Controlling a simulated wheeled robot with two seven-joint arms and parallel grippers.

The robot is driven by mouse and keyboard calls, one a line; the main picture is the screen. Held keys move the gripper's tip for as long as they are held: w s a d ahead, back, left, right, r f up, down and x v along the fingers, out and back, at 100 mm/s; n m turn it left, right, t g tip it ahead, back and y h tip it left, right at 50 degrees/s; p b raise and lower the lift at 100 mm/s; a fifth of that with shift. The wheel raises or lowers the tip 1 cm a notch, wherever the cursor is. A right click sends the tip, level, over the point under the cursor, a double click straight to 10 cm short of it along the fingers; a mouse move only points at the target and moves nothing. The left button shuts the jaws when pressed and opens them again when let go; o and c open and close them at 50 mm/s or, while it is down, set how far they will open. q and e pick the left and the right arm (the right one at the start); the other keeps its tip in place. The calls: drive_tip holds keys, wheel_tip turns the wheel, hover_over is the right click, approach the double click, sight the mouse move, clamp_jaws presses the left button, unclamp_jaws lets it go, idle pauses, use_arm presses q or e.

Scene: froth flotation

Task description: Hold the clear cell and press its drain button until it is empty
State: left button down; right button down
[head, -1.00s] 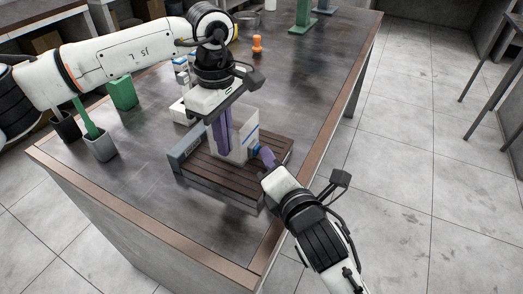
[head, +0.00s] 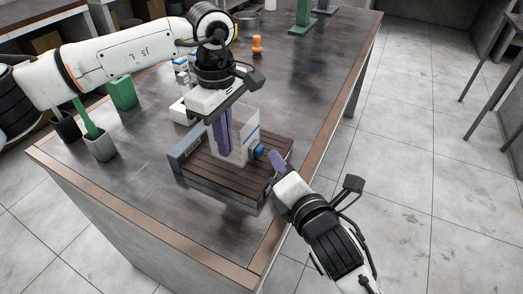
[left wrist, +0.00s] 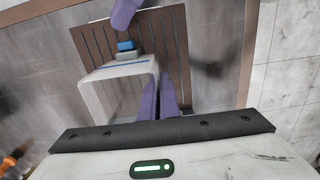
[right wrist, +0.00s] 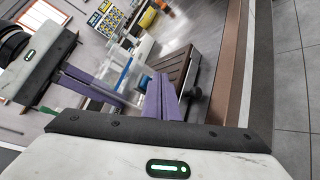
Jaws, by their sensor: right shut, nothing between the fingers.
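The clear cell (head: 241,128) stands upright on a dark slatted platform (head: 225,185). Its blue drain button (head: 260,151) is on the side facing my right gripper. The cell (left wrist: 112,88) and button (left wrist: 126,46) also show in the left wrist view. My left gripper (head: 223,135) is shut on the cell's wall with its purple fingers (left wrist: 163,98). My right gripper (head: 275,158) is shut and empty, its tips a short gap from the button; the button also shows in the right wrist view (right wrist: 144,83). I cannot tell the liquid level inside.
A grey block (head: 184,150) runs along the platform's left edge. A pale cup (head: 100,146) with a green object and a green block (head: 123,93) stand at left. An orange object (head: 257,45) is farther back. The table's wooden edge (head: 265,250) lies near my right arm.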

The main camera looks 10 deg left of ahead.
drive_tip(key=shift+d, duration=0.15)
drive_tip(key=shift+s+d, duration=0.25)
drive_tip(key=shift+d, duration=0.5)
drive_tip(key=shift+s+d, duration=0.3)
drive_tip(key=shift+d, duration=0.45)
drive_tip(key=shift+s+d, duration=0.25)
drive_tip(key=shift+d, duration=0.5)
use_arm(q)
drive_tip(key=c, duration=1.9)
unclamp_jaws()
drive_tip(key=shift+c, duration=0.2)
drive_tip(key=shift+r, duration=0.1)
wheel_tip(320, 180, up, 12)
drive_tip(key=shift+f, duration=0.1)
